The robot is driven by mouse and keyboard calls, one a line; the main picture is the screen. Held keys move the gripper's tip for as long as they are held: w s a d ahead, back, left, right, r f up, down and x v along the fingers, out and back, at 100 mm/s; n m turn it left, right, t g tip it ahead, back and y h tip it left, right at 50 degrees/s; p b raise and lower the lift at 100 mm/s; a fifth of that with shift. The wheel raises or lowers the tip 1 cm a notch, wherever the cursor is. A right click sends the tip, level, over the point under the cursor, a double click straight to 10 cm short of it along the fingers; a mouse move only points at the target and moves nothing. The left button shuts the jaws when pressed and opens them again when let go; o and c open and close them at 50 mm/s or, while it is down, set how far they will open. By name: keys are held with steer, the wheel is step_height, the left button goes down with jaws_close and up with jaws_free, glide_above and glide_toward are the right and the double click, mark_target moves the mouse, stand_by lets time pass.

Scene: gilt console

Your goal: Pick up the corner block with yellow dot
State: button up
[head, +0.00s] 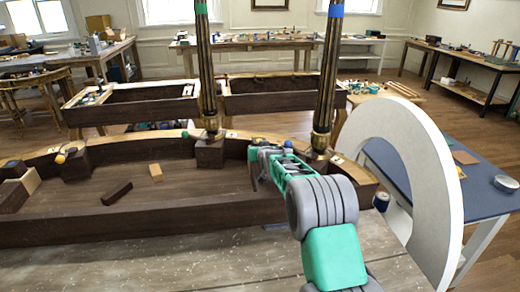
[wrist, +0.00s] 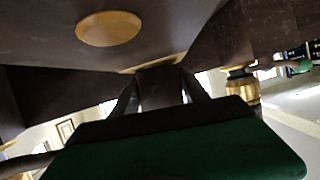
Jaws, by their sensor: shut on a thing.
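My gripper (wrist: 160,85) is shut on a dark wooden block (wrist: 161,90), seen between its fingers in the wrist view. In the head view my gripper (head: 258,160) is at the inner back wall of the curved dark frame, between the two columns; its fingertips and the held block are hard to make out there. I cannot tell whether the held block bears a dot.
Two dark gilt columns, one with a green band (head: 207,75) and one with a blue band (head: 328,75), rise close to my arm. A loose dark bar (head: 117,193) and a small light block (head: 156,173) lie inside the frame (head: 150,217). A white arch (head: 425,150) stands at the right.

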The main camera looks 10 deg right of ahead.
steer(key=shift+d, duration=0.1)
steer(key=c, duration=0.5)
steer(key=shift+o, duration=0.2)
